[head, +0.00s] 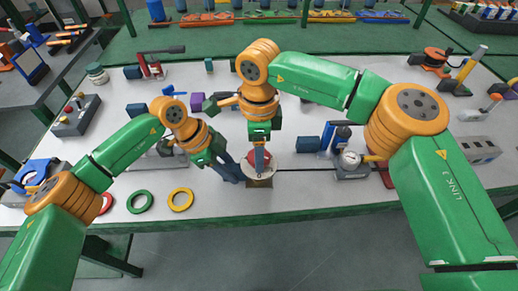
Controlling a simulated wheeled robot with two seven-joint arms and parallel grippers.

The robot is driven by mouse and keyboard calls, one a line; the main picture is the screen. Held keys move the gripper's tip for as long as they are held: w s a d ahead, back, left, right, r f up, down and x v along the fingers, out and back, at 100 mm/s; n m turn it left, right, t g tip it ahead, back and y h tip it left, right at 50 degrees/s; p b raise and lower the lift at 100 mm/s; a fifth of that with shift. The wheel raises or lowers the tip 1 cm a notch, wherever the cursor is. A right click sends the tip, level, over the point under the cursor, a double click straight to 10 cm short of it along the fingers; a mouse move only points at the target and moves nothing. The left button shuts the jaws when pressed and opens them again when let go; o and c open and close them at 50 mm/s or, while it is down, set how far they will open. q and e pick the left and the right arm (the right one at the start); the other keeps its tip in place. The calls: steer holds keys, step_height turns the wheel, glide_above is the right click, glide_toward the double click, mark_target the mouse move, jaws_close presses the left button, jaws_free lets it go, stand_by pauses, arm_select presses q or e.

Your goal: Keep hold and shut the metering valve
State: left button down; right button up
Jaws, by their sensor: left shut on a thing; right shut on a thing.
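A white round-bodied apparatus (285,166) stands on a brown base (259,183) near the front edge of the bench. A red part (269,155), which looks like the metering valve's knob, shows at its top. My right gripper (259,160) comes down from above and is shut on this red part, covering much of it. My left gripper (236,174) reaches in from the left, low against the white body, and is shut on it. The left fingertips' exact contact is hidden, and I cannot tell how far the valve is turned.
A thin dark tube runs right from the apparatus to a gauge unit (350,160) with a yellow handle. Blue blocks (308,144) stand behind it. Green (140,202) and yellow (181,199) rings lie at the front left. A grey button box (75,115) stands further left.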

arm_select(q)
steer(key=shift+s, duration=0.1)
arm_select(e)
steer(key=m, duration=0.6)
steer(key=shift+a, duration=0.1)
steer(key=m, duration=0.6)
steer(key=shift+w, duration=0.1)
steer(key=shift+m, duration=0.3)
steer(key=o, duration=1.4)
steer(key=shift+r, duration=0.15)
arm_select(q)
steer(key=shift+c, duration=2.4)
jaws_free()
arm_select(e)
step_height(320, 180, up, 12)
steer(key=shift+f, duration=0.1)
